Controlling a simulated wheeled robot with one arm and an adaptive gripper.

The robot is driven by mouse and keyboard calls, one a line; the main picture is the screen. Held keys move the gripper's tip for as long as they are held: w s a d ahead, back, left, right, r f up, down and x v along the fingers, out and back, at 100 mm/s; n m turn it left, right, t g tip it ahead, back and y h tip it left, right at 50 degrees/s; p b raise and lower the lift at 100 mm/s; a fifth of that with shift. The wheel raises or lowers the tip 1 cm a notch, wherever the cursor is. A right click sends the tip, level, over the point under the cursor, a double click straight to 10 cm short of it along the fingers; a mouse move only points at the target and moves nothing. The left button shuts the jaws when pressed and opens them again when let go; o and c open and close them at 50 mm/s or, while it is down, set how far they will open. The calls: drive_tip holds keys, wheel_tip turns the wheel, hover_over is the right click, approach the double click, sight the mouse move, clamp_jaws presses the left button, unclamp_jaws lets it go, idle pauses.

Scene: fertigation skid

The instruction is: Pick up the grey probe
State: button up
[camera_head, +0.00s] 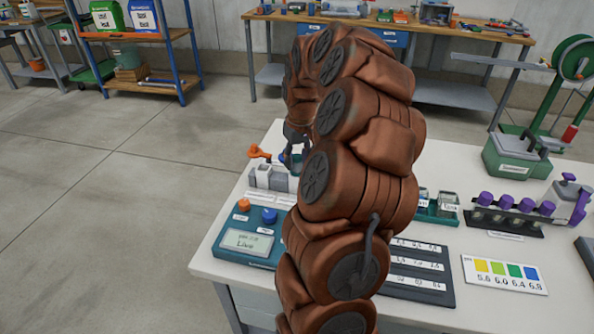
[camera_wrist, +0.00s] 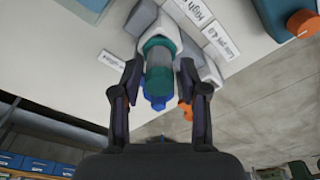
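My gripper (camera_wrist: 159,72) points down over the white bench, with its two dark fingers apart. A grey, see-through-looking cylinder with teal bands (camera_wrist: 160,67) and a blue part (camera_wrist: 156,101) lies between the fingers in the wrist view. A narrow gap seems to show on each side, so I see no clear grip. I cannot tell for certain whether this cylinder is the grey probe. In the head view my gripper (camera_head: 296,143) is small and partly hidden by my arm. An orange-topped item (camera_head: 258,153) stands just left of it at a grey block holder (camera_head: 266,178).
A teal meter (camera_head: 247,242) with orange and blue knobs stands at the bench's front left. Right of my arm are a dark label board (camera_head: 418,280), a colour chart (camera_head: 505,275) and a rack of purple-capped vials (camera_head: 508,215). My arm hides the bench's middle.

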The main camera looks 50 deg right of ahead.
clamp_jaws()
drive_tip(key=shift+r, duration=0.1)
